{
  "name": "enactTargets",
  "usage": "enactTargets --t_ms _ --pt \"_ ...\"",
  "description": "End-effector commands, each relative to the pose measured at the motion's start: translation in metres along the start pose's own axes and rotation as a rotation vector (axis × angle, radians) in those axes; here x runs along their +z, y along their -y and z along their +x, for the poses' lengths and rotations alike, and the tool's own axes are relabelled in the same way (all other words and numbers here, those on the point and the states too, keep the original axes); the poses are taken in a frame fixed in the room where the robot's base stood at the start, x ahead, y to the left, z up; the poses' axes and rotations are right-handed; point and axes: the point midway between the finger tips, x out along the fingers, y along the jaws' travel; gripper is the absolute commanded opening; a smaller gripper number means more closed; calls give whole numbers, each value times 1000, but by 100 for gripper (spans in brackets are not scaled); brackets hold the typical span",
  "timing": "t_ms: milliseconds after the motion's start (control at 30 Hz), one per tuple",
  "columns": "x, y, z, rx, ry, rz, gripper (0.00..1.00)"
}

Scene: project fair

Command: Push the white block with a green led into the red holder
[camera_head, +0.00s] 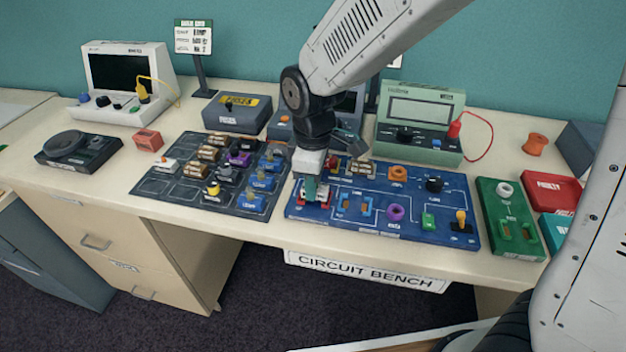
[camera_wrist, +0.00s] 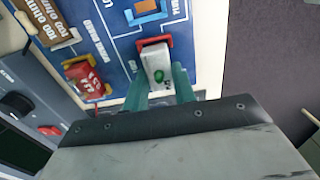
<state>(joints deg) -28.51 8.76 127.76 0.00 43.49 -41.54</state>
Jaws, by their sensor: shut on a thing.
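The white block with a green led (camera_wrist: 156,60) lies between the two teal fingers of my gripper (camera_wrist: 161,80) in the wrist view, which are shut on its near end. The red holder (camera_wrist: 152,41) shows as a red edge around the block's far end. The block is at or in the holder; how deep it sits I cannot tell. In the head view my gripper (camera_head: 311,190) points down at the left front of the blue circuit board (camera_head: 345,222). Red holder parts (camera_head: 326,201) show beside the fingers, which mostly hide the block.
A red block (camera_wrist: 84,78) sits in a yellow holder close beside in the wrist view. A dark parts tray (camera_head: 165,190) with several blocks lies left of the board. A green board (camera_head: 508,238) lies to the right. Instruments, including a green meter (camera_head: 420,115), stand behind.

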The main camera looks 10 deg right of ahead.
Motion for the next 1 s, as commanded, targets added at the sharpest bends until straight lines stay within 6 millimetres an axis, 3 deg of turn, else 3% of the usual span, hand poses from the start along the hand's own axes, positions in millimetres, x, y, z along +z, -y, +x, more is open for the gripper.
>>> enactTargets --t_ms 967,1000 --pt "0 0 12 0 0 0 4" --pt "0 0 12 0 0 0 32"
